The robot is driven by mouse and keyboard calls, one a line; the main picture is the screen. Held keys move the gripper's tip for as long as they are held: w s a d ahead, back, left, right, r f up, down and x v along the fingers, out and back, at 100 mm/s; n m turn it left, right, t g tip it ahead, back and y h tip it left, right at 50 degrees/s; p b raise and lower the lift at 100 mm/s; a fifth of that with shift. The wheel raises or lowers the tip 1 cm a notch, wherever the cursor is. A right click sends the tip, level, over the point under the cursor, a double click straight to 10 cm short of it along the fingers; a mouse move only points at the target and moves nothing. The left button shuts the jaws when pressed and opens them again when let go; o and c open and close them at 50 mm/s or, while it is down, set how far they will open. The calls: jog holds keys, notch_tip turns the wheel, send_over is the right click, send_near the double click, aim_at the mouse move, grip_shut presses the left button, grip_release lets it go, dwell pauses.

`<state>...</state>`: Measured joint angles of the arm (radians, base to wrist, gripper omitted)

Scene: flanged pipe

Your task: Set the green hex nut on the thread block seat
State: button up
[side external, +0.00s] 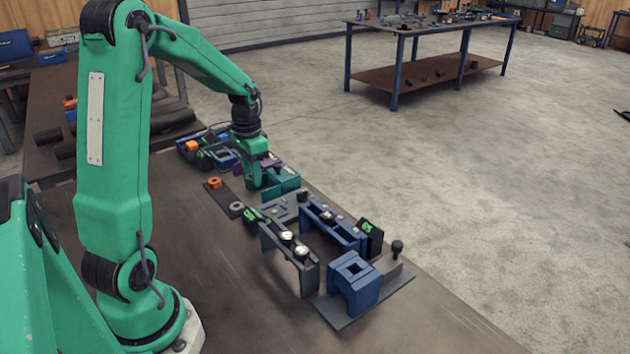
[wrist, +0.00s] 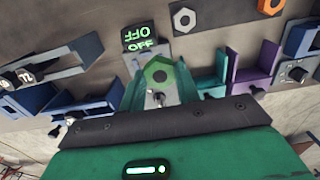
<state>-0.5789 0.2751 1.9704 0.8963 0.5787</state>
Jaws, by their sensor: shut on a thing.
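My gripper (side external: 276,187) points down over the row of fixtures in the side view. In the side view the nut is hidden by the fingers. A grey block (side external: 284,208) with small metal parts stands close to the gripper; in the wrist view a grey surface shows behind the nut. I cannot tell for certain which part is the thread block seat, or whether the nut touches anything.
An orange nut (side external: 214,183) and a grey nut (side external: 237,207) lie left of the gripper. A green-lit OFF label (wrist: 140,40) is close by. Blue brackets (side external: 334,225) and a blue block (side external: 354,283) stand to the right. The front tabletop is clear.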

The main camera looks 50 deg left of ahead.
jog(key=shift+r, duration=0.1)
jog(key=shift+r, duration=1.4)
send_over(274, 212)
notch_tip(274, 212, down, 8)
jog(key=shift+f, duration=0.25)
jog(key=shift+f, duration=0.15)
dwell(0.7)
jog(key=shift+f, duration=1.05)
jog(key=shift+f, duration=0.45)
dwell(0.6)
